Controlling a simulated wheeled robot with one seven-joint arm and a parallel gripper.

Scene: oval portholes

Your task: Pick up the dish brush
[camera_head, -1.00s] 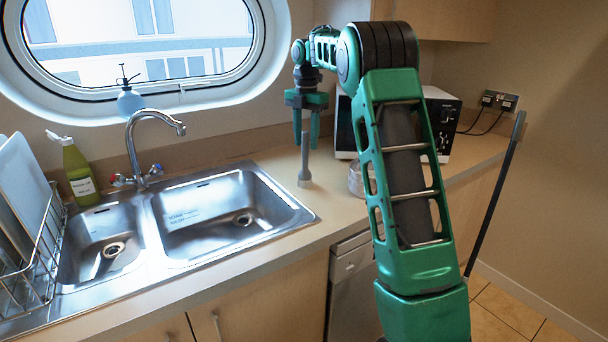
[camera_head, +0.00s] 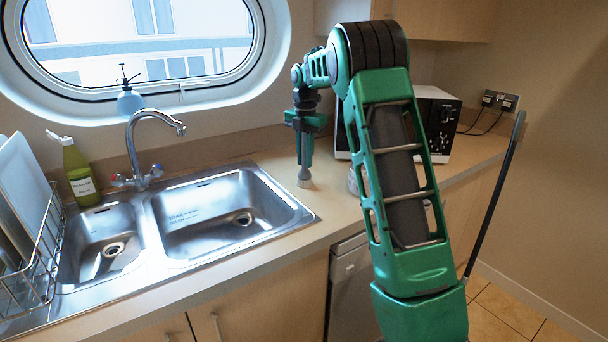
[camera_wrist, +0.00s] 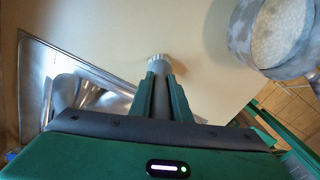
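The dish brush (camera_head: 304,180) is grey, with a pale bristle head, and stands upright on the counter right of the sink. My gripper (camera_head: 305,162) is above it, pointing down, with its green fingers around the handle. In the wrist view, the brush (camera_wrist: 159,64) runs between the two fingers of my gripper (camera_wrist: 160,78), which close against its handle from both sides. The head shows beyond the fingertips, at the counter. The upper handle is mostly hidden by the fingers and gripper body.
A microwave (camera_head: 440,125) stands at the back right.

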